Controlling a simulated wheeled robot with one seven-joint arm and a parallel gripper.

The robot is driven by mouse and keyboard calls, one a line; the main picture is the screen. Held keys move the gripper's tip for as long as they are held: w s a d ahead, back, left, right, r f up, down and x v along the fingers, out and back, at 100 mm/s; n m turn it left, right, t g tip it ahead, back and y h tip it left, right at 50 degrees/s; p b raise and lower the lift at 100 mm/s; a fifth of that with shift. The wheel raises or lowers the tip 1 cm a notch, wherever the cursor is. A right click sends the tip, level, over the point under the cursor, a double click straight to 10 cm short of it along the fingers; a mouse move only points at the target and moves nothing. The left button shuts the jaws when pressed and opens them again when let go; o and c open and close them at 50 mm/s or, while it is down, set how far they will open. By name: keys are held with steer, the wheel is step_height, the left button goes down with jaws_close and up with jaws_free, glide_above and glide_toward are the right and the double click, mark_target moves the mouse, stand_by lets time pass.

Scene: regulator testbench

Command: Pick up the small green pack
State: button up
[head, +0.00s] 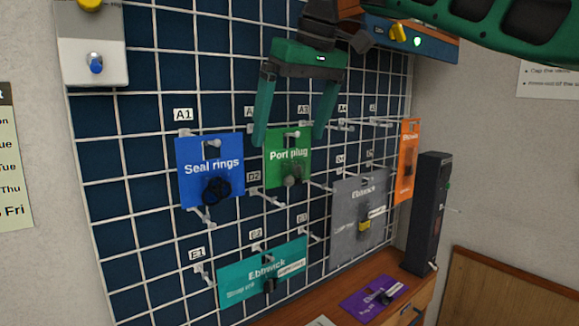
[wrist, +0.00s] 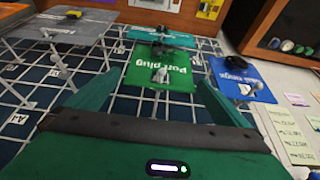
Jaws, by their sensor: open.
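The small green pack (head: 288,157), labelled "Port plug", hangs on a hook of the wire grid wall in the head view, between a blue pack and a grey pack. In the wrist view the green pack (wrist: 158,68) lies straight ahead, beyond and between my fingers. My gripper (head: 291,140) is green, with its two fingers pointing down and spread apart. In the head view its fingertips flank the upper part of the green pack. It is open and holds nothing. I cannot tell how far the fingertips are from the pack.
The blue "Seal rings" pack (head: 210,172) hangs to the left. A teal pack (head: 262,272) hangs below, a grey pack (head: 359,220) to the right and an orange pack (head: 408,160) farther right. Empty metal hooks stick out from the grid. A purple pack (head: 375,298) lies on the wooden bench.

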steer(key=shift+a+f, duration=0.2)
steer(key=shift+f, duration=0.2)
steer(key=shift+d+f, duration=0.15)
steer(key=shift+f, duration=0.1)
steer(key=shift+d+x, duration=0.25)
steer(key=shift+x, duration=0.8)
steer(key=shift+w+a, duration=0.1)
steer(key=shift+a, duration=0.05)
steer(key=c, duration=0.9)
steer(key=shift+r, duration=0.15)
steer(key=shift+c, duration=0.2)
steer(key=shift+r, duration=0.65)
steer(key=s+d, duration=1)
steer(key=s, duration=0.5)
